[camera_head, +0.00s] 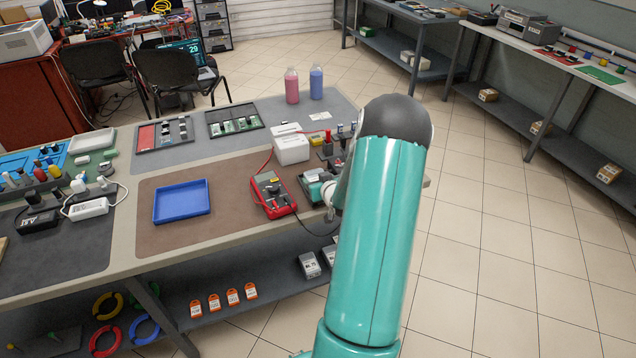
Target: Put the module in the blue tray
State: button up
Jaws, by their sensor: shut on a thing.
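The blue tray (182,201) is a shallow rectangle, empty, lying on the brown mat left of the red multimeter. My gripper (327,194) is only partly in view, at the left of my teal arm near the right side of the bench, to the right of the tray. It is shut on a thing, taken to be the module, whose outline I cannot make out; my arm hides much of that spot. A small teal and dark item (314,180) shows beside the gripper; whether it is what the gripper holds is unclear.
A red multimeter (271,194) with leads lies between tray and gripper. A white box (291,148), a pink bottle (292,86) and a blue bottle (316,82) stand behind. Small tools and a white adapter (88,209) are at left.

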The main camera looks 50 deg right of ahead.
notch_tip(320, 180, up, 10)
jog(key=w+a+n+t+y, duration=0.1)
jog(key=w+a+n+y, duration=0.15)
jog(key=w+a, duration=0.6)
jog(key=w+a+n+y, duration=0.2)
jog(key=w+a+y, duration=0.15)
jog(key=a, duration=1.05)
jog(key=w+a+n+t+y, duration=0.1)
jog(key=w+a+n+y, duration=0.1)
jog(key=w+a, duration=0.65)
jog(key=s+a+n+y, duration=0.1)
jog(key=a+n+y, duration=0.2)
jog(key=a, duration=1.5)
jog(key=shift+s+a+g, duration=0.2)
jog(key=shift+a+g, duration=0.1)
jog(key=shift+f, duration=0.1)
